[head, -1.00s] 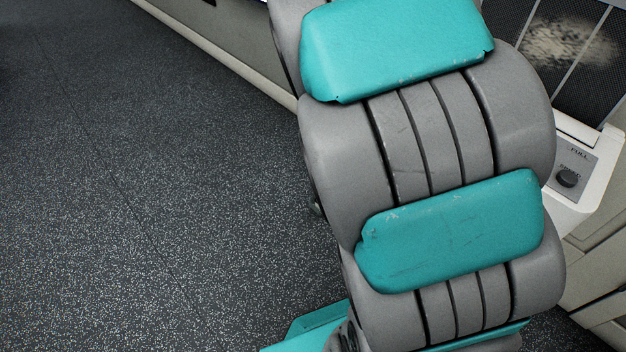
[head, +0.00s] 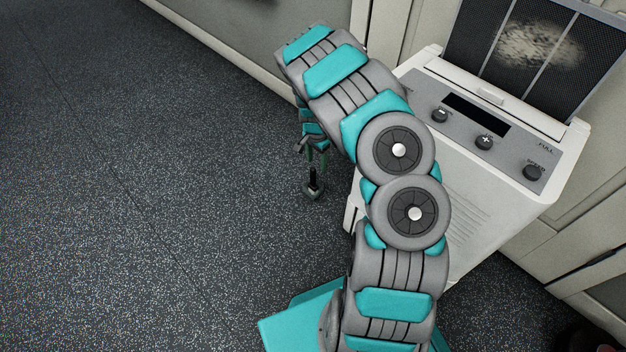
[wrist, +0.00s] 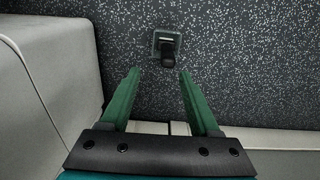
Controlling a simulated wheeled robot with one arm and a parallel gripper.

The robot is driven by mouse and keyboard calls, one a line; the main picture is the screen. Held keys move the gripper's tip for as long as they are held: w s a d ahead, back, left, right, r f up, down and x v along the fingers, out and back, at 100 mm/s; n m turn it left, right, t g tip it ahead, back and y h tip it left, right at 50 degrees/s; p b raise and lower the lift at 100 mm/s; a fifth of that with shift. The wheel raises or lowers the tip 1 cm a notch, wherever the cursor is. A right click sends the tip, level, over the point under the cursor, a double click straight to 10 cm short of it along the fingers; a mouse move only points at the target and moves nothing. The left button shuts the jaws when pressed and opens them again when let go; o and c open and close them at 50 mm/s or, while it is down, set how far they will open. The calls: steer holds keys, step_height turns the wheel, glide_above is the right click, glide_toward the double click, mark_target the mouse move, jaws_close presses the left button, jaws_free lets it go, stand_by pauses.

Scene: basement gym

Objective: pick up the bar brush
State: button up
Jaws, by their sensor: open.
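The bar brush (head: 313,186) is on the dark speckled floor, left of the white machine; it looks small and dark, with a black upright part and a wider greyish base. In the wrist view the brush (wrist: 167,46) lies just beyond the fingertips, roughly centred between them and slightly right. My gripper (wrist: 160,72) is open and empty, its two green fingers spread. In the head view my gripper (head: 317,158) points down just above the brush. Whether the fingertips overlap the top of the brush in height is hard to tell.
A white machine (head: 480,170) with knobs, a display and a dark mesh panel stands close on the right. A pale wall with a baseboard (head: 230,55) runs behind. The floor (head: 130,200) to the left is clear.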

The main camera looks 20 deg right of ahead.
mark_target(314, 169)
steer(key=shift+w+a+f, duration=0.1)
steer(key=shift+a+f, duration=0.05)
steer(key=shift+f, duration=0.25)
steer(key=shift+w+a+f, duration=0.1)
steer(key=shift+f, duration=1.8)
steer(key=shift+w+a+f+b, duration=0.1)
steer(key=shift+a+f+b, duration=0.1)
steer(key=shift+f, duration=1)
steer(key=shift+w+a+f+b, duration=0.1)
steer(key=shift+f+b, duration=0.1)
steer(key=shift+f, duration=0.95)
steer(key=shift+d, duration=0.1)
jaws_close()
